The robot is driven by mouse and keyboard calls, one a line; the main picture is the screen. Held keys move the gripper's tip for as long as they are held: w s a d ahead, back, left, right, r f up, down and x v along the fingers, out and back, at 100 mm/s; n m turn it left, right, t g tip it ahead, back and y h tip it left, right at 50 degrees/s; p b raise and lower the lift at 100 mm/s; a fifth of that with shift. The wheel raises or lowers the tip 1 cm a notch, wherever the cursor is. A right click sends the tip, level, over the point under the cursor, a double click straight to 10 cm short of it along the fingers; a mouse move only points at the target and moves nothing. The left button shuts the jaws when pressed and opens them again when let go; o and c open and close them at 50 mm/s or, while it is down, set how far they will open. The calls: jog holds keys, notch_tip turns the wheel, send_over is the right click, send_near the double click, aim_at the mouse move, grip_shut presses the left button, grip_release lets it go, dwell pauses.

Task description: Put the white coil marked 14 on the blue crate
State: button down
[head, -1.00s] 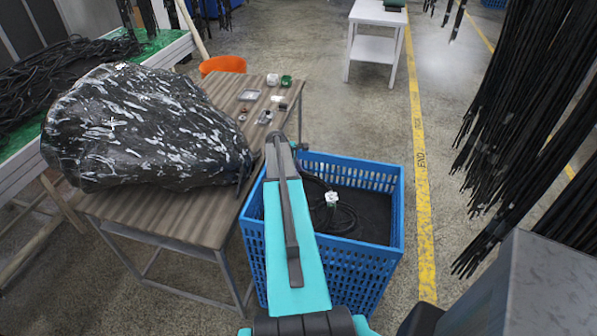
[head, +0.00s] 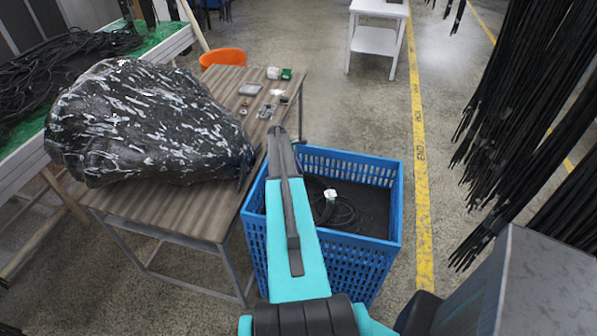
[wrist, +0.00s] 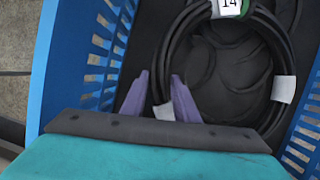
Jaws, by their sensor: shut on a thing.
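The black hose coil (head: 345,214) shows inside the blue crate (head: 394,210) in the head view, partly hidden by my arm. Its white label, marked 14, shows at the top of the wrist view (wrist: 230,7), with green beside it. White bands wrap the coil at its right and near side. In the wrist view my gripper (wrist: 160,98) has its two purple fingers either side of the near part of the coil, shut on it by a white band. My gripper is hidden behind my arm in the head view. I cannot tell whether the coil touches the dark crate floor.
A wooden-topped table (head: 180,212) stands left of the crate, with a large plastic-wrapped bundle (head: 150,125) and small items on it. Black hoses (head: 530,90) hang at the right. Floor beyond the crate is clear.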

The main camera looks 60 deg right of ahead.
jog(key=shift+w+d+f+g+y+p, duration=0.1)
jog(key=shift+d+f+g+y+p, duration=0.15)
jog(key=shift+f, duration=0.55)
jog(key=shift+w+d+f+g+y+p, duration=0.1)
jog(key=shift+f+g+y+p, duration=0.2)
jog(key=shift+f, duration=0.5)
jog(key=c, duration=1.3)
grip_release()
jog(key=shift+a, duration=0.1)
jog(key=shift+f, duration=0.1)
jog(key=b+v, duration=0.5)
jog(key=v, duration=0.9)
jog(key=shift+s, duration=0.15)
